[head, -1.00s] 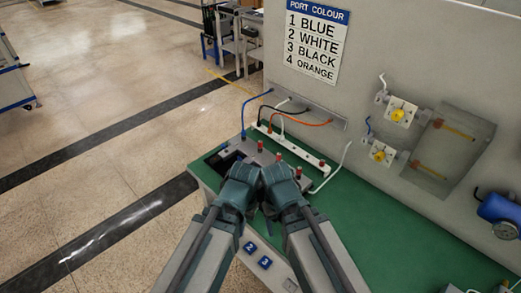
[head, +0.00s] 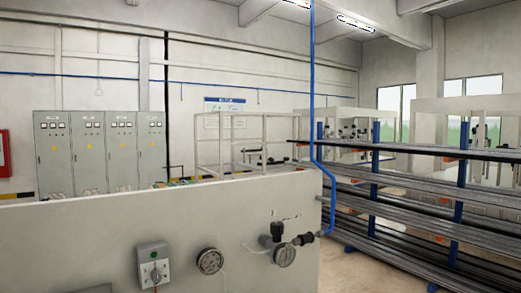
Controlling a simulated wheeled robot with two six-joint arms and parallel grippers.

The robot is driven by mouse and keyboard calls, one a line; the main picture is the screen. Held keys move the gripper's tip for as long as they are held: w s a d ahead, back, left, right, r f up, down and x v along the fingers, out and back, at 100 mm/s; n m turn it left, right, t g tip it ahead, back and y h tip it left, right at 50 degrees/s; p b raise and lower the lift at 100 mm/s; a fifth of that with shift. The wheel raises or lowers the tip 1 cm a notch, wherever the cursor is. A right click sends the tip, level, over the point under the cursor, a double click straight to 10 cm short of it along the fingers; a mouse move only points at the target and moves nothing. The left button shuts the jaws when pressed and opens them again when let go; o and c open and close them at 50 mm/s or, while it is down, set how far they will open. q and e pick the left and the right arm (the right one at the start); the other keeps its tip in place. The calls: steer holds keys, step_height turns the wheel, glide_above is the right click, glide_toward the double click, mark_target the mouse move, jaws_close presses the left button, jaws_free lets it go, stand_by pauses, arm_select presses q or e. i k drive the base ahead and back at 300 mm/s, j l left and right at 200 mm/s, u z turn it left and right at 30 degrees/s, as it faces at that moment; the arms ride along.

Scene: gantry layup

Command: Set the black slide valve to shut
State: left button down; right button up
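In the head view, a blue pipe (head: 333,190) comes down to the right end of a pale panel. A small black fitting (head: 305,239) sits where the pipe meets the panel's pipework, and this may be the black slide valve. Left of it is a dark, knob-topped fitting (head: 277,230) above a round gauge (head: 285,255). The parts are small, and I cannot tell whether the slide is open or shut. Neither of my grippers is in view.
The pale panel (head: 130,218) also carries a grey switch box (head: 153,265) and a second round gauge (head: 209,261). A rack of long dark bars (head: 420,215) stands at right. Grey cabinets (head: 88,150) stand behind at left.

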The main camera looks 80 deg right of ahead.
mark_target(309, 237)
steer(key=z, duration=2.95)
